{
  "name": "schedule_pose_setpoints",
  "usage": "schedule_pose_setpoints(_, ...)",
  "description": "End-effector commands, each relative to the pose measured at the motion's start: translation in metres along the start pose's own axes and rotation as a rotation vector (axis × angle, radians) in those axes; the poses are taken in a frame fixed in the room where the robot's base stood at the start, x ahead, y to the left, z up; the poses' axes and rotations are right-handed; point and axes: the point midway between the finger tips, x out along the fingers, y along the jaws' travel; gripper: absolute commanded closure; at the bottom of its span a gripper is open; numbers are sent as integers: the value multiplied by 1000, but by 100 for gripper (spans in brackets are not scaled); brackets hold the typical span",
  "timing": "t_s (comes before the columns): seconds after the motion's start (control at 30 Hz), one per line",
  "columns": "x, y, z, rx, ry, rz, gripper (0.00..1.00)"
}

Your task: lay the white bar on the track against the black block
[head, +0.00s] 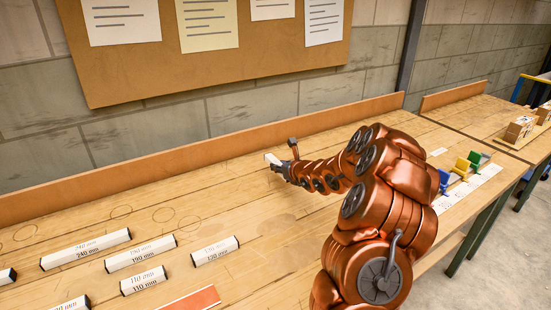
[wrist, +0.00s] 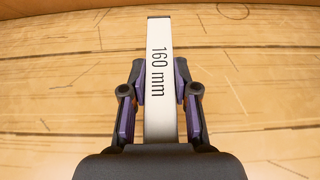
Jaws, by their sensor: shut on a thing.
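My gripper (wrist: 160,95) is shut on a white bar (wrist: 158,50) marked "160 mm", with one finger on each side of it. The bar's dark far end points away from me in the wrist view. In the head view my gripper (head: 284,169) is over the middle of the wooden bench, and only a small white part of the bar (head: 271,158) shows. I cannot tell how far above the bench it is. I cannot make out the track or the black block in either view; my arm hides part of the bench.
Several other white bars lie at the left of the bench (head: 215,215), among them the 240 mm bar (head: 86,249). A red-orange panel (head: 192,303) is at the front edge. Blue, yellow (head: 461,166) and green pieces stand right of my arm. Bare bench lies left of my gripper.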

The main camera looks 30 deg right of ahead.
Motion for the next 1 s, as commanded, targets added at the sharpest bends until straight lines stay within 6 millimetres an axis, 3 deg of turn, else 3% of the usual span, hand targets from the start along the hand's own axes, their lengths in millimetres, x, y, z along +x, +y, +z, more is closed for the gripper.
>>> schedule_pose_setpoints(1.0,94,-54,27,-1,4,0,100)
